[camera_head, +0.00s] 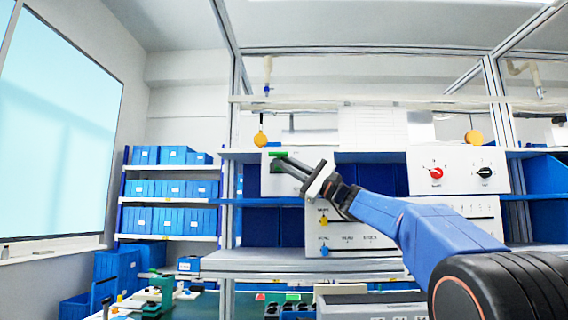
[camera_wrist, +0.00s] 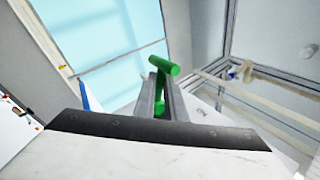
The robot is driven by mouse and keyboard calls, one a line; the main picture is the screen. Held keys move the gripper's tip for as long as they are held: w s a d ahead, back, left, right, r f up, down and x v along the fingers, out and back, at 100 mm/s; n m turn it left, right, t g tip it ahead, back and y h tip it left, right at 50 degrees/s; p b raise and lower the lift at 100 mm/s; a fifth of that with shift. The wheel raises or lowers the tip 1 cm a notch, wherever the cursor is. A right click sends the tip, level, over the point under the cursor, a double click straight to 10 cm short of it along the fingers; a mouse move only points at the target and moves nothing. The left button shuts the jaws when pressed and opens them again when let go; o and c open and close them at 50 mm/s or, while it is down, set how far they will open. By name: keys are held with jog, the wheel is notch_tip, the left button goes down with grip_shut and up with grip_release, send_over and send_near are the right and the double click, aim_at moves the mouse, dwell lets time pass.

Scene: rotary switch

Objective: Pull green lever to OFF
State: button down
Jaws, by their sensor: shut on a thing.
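The green lever (camera_head: 279,154) sits on a white panel (camera_head: 268,184) at the upper left of the workstation in the head view. In the wrist view the green lever (camera_wrist: 163,68) has a T-shaped end, with its crossbar beyond the fingertips and its stem running down between the fingers. My gripper (camera_head: 284,162) reaches the lever from the right. In the wrist view my gripper (camera_wrist: 159,92) is shut on the lever's stem. The lever's base and its OFF marking are not readable here.
A white panel with a red knob (camera_head: 436,173) and a black knob (camera_head: 484,172) stands to the right. A lower white panel carries a yellow knob (camera_head: 323,220) and a blue knob (camera_head: 324,251). Blue bins (camera_head: 172,189) fill shelves at the left. A metal frame post (camera_head: 232,130) stands left of the lever.

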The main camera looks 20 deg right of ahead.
jog(key=c, duration=1.8)
grip_release()
jog(key=shift+d, duration=0.1)
jog(key=v, duration=1.7)
jog(key=shift+f, duration=0.15)
jog(key=shift+s, duration=0.1)
